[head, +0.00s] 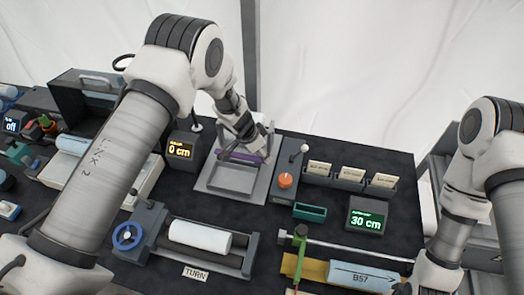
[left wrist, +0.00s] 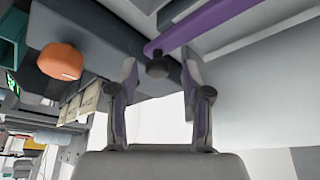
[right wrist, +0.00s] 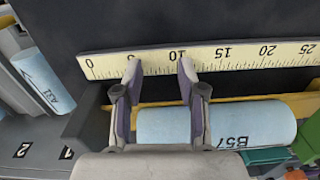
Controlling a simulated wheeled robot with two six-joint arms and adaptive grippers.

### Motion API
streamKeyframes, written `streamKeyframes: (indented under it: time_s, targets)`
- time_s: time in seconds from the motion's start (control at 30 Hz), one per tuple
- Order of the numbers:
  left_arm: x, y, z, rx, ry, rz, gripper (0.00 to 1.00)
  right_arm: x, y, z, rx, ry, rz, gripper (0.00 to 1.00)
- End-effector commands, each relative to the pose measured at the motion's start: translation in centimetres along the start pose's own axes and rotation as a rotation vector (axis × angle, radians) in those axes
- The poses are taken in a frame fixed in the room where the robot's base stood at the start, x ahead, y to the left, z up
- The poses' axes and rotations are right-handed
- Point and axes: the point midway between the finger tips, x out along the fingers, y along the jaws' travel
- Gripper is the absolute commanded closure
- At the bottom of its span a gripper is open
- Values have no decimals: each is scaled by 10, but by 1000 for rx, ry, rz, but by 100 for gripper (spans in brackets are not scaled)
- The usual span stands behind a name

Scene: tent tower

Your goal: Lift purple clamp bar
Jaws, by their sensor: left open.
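The purple clamp bar (head: 240,157) lies across the grey clamp frame (head: 230,186) at the back middle of the table. In the left wrist view the purple bar (left wrist: 200,24) runs to the upper right and has a dark round knob (left wrist: 157,66) at its near end. My left gripper (left wrist: 159,68) is open, with its fingertips on either side of the knob; I cannot tell whether they touch it. In the head view my left arm partly hides the bar. My right gripper (right wrist: 160,66) is open above the blue B57 cylinder (right wrist: 170,124), near a ruler.
An orange knob (head: 285,180) and lever stand right of the frame, with card holders (head: 350,178) and a 30 cm display (head: 367,220) farther right. A 0 cm display (head: 181,150) stands left. A white roller (head: 200,238) with a blue handwheel (head: 128,236) is in front.

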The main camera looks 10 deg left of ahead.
Motion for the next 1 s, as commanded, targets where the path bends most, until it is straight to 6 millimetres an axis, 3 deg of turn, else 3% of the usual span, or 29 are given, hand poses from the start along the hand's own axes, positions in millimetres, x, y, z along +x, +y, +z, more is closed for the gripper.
streamKeyframes:
  time_s: [0.1,0.23,1.0]
  targets:
    - [-1,0,0,0,0,0,55,0,0,0,0,0,0,60]
    - [-1,0,0,0,0,-1,100,0,0,0,0,-1,0,60]
    - [-16,-5,-3,-25,66,57,100,0,0,0,0,0,0,60]
